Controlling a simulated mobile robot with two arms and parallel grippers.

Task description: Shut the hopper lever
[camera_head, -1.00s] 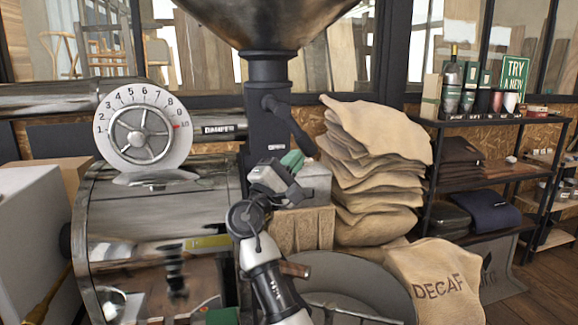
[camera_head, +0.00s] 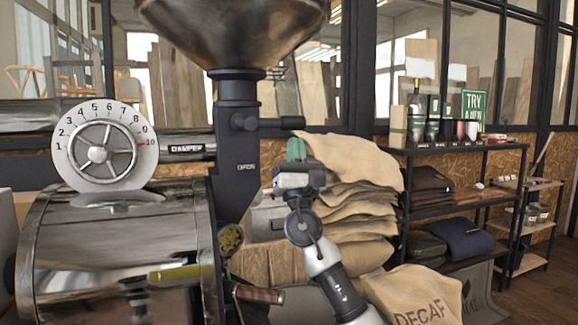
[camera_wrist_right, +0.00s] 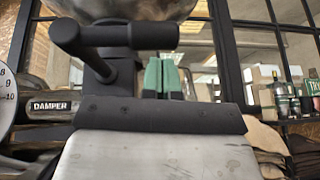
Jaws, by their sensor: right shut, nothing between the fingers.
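The hopper lever (camera_head: 270,122) is a dark handle on the black neck under the metal hopper (camera_head: 235,32). It sticks out level to the right from its pivot, above the word OPEN on the neck. My right gripper (camera_head: 296,150) has green fingertips, pointing up, just below the outer end of the lever. In the right wrist view the lever (camera_wrist_right: 130,37) runs across above the shut green fingertips (camera_wrist_right: 162,78). I cannot tell whether they touch it. My left gripper is not in view.
The roaster drum (camera_head: 115,235) and damper dial (camera_head: 103,147) stand at left. Stacked sacks (camera_head: 350,170) lie behind my right arm, with a DECAF sack (camera_head: 415,295) in front. A black shelf (camera_head: 450,148) with goods stands at right.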

